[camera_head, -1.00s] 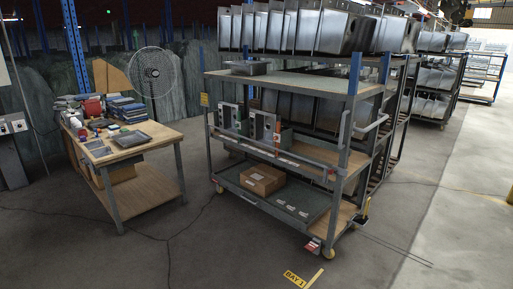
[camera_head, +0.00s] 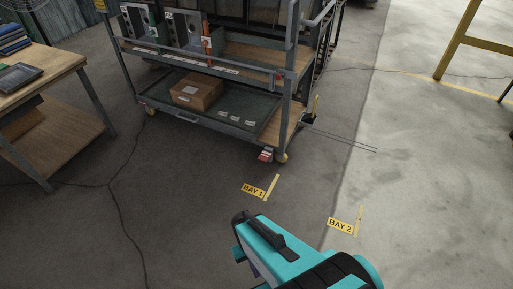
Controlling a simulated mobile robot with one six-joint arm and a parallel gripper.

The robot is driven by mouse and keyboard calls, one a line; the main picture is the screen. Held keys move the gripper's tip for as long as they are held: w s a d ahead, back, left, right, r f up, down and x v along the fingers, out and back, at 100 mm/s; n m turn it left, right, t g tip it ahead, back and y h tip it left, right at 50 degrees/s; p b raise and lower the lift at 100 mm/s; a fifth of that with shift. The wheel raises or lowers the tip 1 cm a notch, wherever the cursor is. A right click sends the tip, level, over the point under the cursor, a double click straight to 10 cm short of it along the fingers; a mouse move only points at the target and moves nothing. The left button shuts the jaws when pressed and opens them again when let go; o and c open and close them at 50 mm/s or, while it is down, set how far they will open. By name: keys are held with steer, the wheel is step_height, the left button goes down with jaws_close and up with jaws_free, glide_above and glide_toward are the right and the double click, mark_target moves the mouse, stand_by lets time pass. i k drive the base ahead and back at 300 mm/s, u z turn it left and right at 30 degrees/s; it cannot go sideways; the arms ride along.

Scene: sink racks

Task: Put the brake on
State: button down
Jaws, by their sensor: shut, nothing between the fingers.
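The cart (camera_head: 215,122) stands on the floor at top centre, with yellow-hubbed casters. My teal and black gripper (camera_head: 241,217) reaches in from the bottom edge. It is shut and empty, and in the picture lies below the pedal, clearly apart from it.
A cardboard box (camera_head: 196,92) lies on the cart's lower shelf. A wooden workbench (camera_head: 60,72) stands at left. Floor markings for Bay 1 (camera_head: 254,191) and Bay 2 (camera_head: 340,225) lie before the cart. A yellow frame (camera_head: 455,40) stands at upper right. The floor between is clear.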

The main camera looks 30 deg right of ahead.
mark_target(265, 156)
steer(key=u, duration=0.1)
steer(key=i, duration=1.25)
steer(key=u, duration=0.1)
